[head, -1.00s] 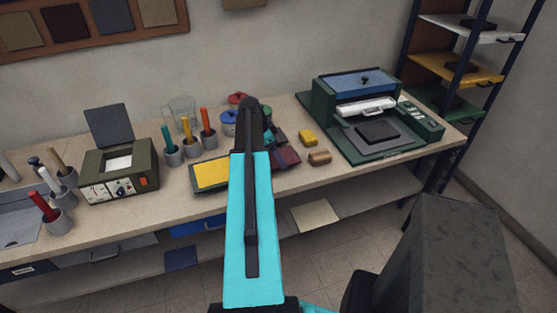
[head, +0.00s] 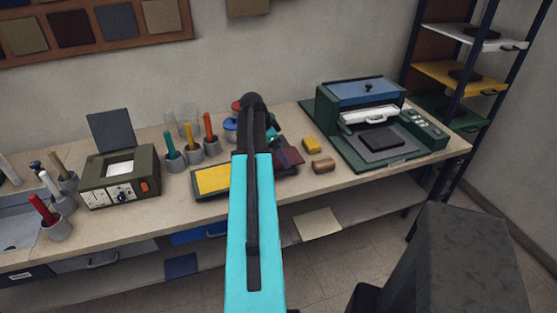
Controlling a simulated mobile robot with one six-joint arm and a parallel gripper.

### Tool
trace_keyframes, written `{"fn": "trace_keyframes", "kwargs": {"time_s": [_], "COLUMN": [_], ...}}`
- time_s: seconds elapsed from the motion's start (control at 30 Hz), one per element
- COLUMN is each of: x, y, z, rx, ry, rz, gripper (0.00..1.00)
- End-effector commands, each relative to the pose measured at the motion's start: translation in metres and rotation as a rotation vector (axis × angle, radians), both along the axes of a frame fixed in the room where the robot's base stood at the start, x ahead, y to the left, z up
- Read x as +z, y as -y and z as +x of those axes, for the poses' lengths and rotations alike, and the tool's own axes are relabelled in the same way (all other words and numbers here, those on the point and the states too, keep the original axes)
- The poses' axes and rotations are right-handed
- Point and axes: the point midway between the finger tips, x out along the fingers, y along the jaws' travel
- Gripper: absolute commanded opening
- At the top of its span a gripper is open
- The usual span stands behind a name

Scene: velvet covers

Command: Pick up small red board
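A small dark red board (head: 290,156) lies flat on the workbench (head: 345,175), just right of my arm. Its left part is hidden behind the arm, among other dark pieces. My cyan and black arm reaches forward over the bench in the middle of the head view. The end of the arm is hidden behind its own links. Only a bit of teal (head: 272,135) shows beside it, perhaps part of my gripper. I cannot see the fingertips, or whether they touch anything.
A yellow block (head: 311,145) and a brown roll (head: 323,166) lie right of the board. A green press (head: 370,120) stands further right. A yellow-topped tray (head: 212,181) is left of my arm, with tool cups and a green box (head: 121,176) beyond.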

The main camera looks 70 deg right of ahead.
Motion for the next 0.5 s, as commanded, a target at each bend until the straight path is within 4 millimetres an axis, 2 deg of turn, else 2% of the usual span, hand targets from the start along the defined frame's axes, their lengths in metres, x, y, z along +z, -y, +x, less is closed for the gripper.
{"fn": "trace_keyframes", "kwargs": {"time_s": [0.5], "x": [0.003], "y": [-0.053], "z": [-0.037], "rx": [-0.001], "ry": [0.0], "rz": [0.0], "gripper": [0.62]}}
